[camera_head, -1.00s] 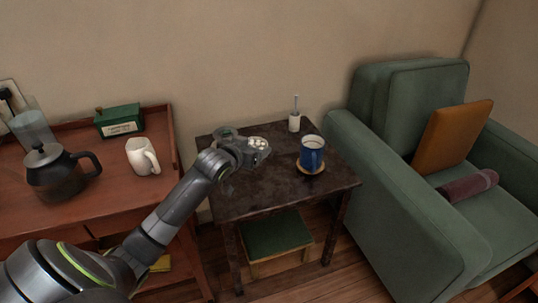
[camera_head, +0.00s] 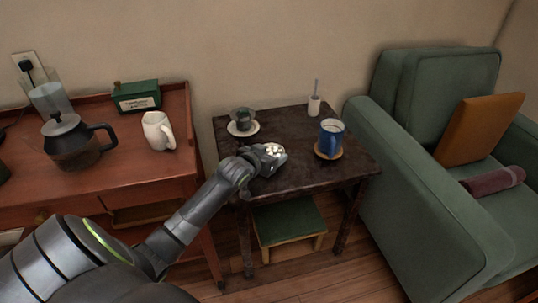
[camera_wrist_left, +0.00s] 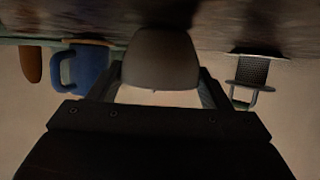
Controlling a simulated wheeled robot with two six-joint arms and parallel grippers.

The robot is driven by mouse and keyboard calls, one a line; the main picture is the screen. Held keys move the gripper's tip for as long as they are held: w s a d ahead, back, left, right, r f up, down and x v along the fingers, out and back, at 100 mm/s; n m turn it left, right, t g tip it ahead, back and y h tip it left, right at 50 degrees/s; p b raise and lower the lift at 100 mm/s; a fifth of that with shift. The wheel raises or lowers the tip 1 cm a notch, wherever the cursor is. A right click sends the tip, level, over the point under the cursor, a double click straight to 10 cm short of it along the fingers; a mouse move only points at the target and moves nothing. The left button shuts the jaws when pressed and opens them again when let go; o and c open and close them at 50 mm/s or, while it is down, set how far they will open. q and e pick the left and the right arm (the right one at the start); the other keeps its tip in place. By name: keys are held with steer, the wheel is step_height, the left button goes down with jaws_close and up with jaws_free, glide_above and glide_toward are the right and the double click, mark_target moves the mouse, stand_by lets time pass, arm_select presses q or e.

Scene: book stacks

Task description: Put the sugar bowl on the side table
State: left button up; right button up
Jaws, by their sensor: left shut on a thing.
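My left gripper (camera_head: 266,157) is over the near left part of the dark side table (camera_head: 300,172). It is shut on the sugar bowl, whose white sugar cubes (camera_head: 275,149) show at its tip. Most of the bowl is hidden by the gripper in the head view. In the left wrist view, which looks upside down, the rounded brownish bowl (camera_wrist_left: 160,60) sits between the two fingers. It is close to the tabletop; I cannot tell whether it touches. My right gripper is not in view.
On the side table, a blue mug (camera_head: 331,139) stands on a round coaster, a white pot (camera_head: 314,105) holds a thin handle, and a dark strainer-like item (camera_head: 242,116) sits on a saucer (camera_head: 253,128). A green armchair (camera_head: 410,180) stands right, a red-brown cabinet (camera_head: 110,172) left.

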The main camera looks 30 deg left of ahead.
arm_select(q)
steer(key=shift+f, duration=0.1)
steer(key=o, duration=1.1)
steer(key=shift+s+r, duration=0.2)
steer(key=shift+r, duration=0.05)
steer(key=p+v, duration=0.3)
steer(key=v, duration=0.7)
steer(key=shift+s, duration=0.1)
steer(key=shift+s+r, duration=0.25)
steer(key=shift+s, duration=0.4)
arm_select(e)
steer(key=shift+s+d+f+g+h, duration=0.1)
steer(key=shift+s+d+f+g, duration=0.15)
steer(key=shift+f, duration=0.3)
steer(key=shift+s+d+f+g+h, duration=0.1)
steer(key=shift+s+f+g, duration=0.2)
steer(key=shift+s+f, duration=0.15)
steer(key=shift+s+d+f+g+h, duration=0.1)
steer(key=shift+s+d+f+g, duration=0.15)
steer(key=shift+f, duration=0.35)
